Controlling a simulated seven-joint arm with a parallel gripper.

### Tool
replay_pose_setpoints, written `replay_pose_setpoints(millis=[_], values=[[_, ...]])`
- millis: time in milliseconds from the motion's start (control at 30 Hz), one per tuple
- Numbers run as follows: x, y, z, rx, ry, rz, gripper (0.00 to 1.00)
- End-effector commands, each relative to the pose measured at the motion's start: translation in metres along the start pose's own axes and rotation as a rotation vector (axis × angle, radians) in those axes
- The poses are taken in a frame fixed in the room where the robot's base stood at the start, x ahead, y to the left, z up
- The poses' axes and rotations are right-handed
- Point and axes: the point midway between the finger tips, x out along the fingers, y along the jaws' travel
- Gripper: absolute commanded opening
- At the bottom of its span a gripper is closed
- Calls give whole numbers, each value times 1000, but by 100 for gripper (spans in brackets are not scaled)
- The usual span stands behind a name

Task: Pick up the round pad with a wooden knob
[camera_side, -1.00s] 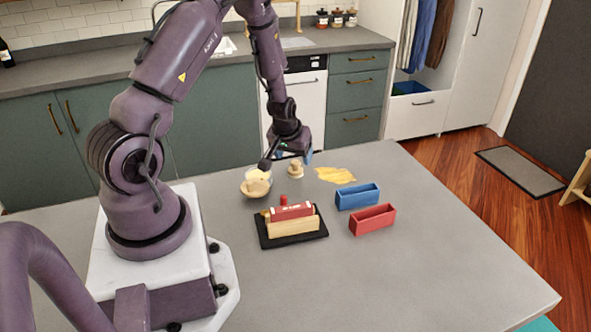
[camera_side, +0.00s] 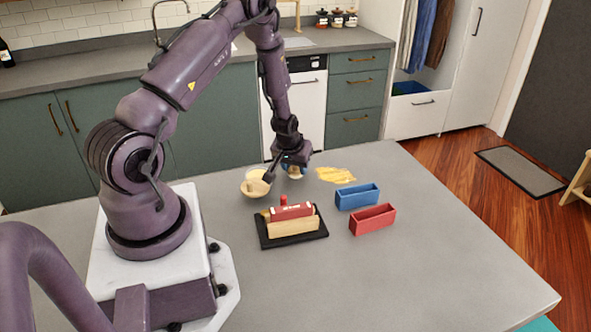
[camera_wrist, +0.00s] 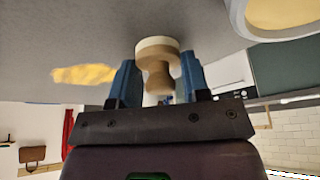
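The round pad with a wooden knob (camera_side: 295,176) is on the grey table, partly hidden by my gripper (camera_side: 292,168). In the wrist view the pad (camera_wrist: 157,44) shows a pale disc with a turned wooden knob (camera_wrist: 159,80). My gripper (camera_wrist: 160,82) has its two blue fingers apart, one on each side of the knob. A gap shows between the knob and the fingers, so it looks open and not shut on the pad.
A tan bowl (camera_side: 254,189) and a pale round container stand close left of the gripper. A yellow patch (camera_side: 335,175) lies to the right. A blue bin (camera_side: 357,197), a red bin (camera_side: 372,219) and a black tray (camera_side: 264,238) with blocks are nearer. The table's right side is clear.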

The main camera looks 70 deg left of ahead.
Motion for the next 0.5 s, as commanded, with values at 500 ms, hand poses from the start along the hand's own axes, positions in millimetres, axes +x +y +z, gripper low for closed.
replay_pose_setpoints(millis=[500], values=[[-18,0,-9,1,5,1,19]])
